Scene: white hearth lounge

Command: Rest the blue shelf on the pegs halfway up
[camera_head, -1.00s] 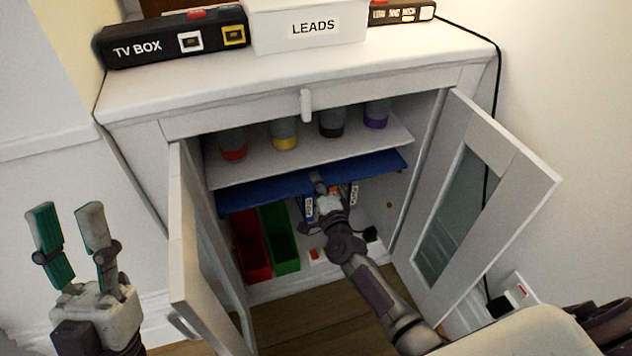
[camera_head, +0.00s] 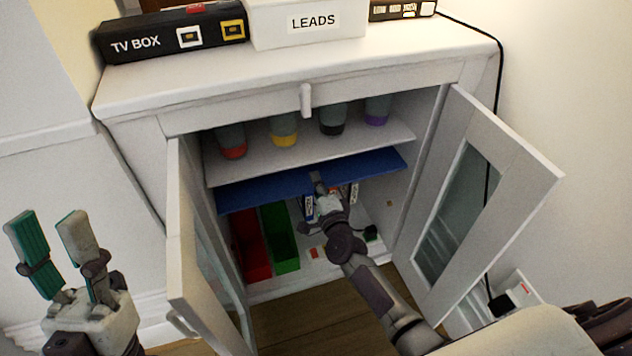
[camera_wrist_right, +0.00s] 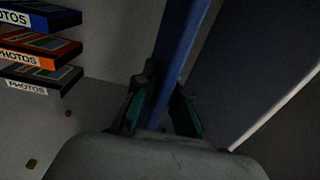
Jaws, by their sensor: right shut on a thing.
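The blue shelf (camera_head: 262,188) is inside the open white cabinet (camera_head: 300,95), just below the white upper shelf (camera_head: 300,153). In the right wrist view the fingers (camera_wrist_right: 160,105) close on both faces of the blue shelf (camera_wrist_right: 182,50). A peg or hole (camera_head: 389,204) shows on the cabinet's right inner wall, below the shelf. Whether the shelf touches any pegs is hidden. My left gripper (camera_head: 48,240) is open and empty, left of the cabinet.
The left door (camera_head: 190,250) and right door (camera_head: 480,200) stand open. Below the shelf are a red bin (camera_head: 250,250), a green bin (camera_head: 281,240) and PHOTOS boxes (camera_wrist_right: 38,48). Several colour-banded jars (camera_head: 284,130) stand on the upper shelf. A LEADS box (camera_head: 310,25) sits on top.

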